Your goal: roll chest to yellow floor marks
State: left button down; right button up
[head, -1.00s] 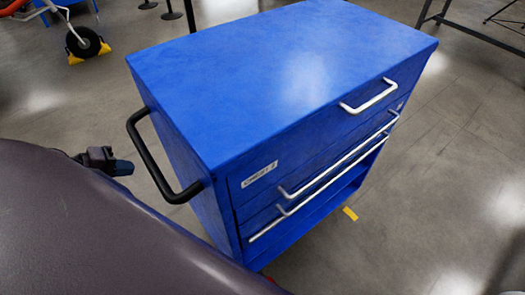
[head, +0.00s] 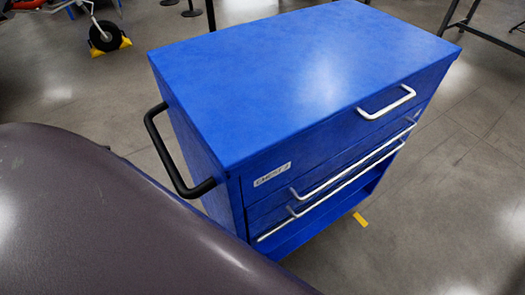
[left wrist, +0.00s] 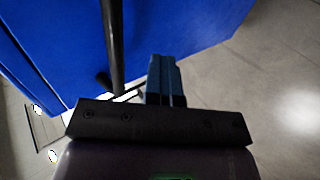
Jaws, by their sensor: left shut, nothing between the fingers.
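The blue chest (head: 290,75) stands on the floor in front of me, with silver drawer handles on its front and a small label. Its black side handle (head: 165,150) juts from its left side. One yellow floor mark (head: 360,219) shows by the chest's lower front edge. In the left wrist view my left gripper (left wrist: 163,62) is shut and empty, with the black handle (left wrist: 113,45) to the left of its fingers, not between them. The chest's blue panel (left wrist: 205,25) lies beyond. In the head view my left gripper is hidden behind my arm. My right gripper is out of view.
A wheel (head: 104,36) with yellow chocks stands at the back left. Dark post bases (head: 191,10) stand at the back, and a dark metal frame (head: 485,30) at the back right. The grey floor right of the chest is clear.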

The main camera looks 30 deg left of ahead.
pick_arm(q)
jog(key=s, duration=0.1)
jog(key=s+a, duration=0.1)
jog(key=shift+s, duration=0.3)
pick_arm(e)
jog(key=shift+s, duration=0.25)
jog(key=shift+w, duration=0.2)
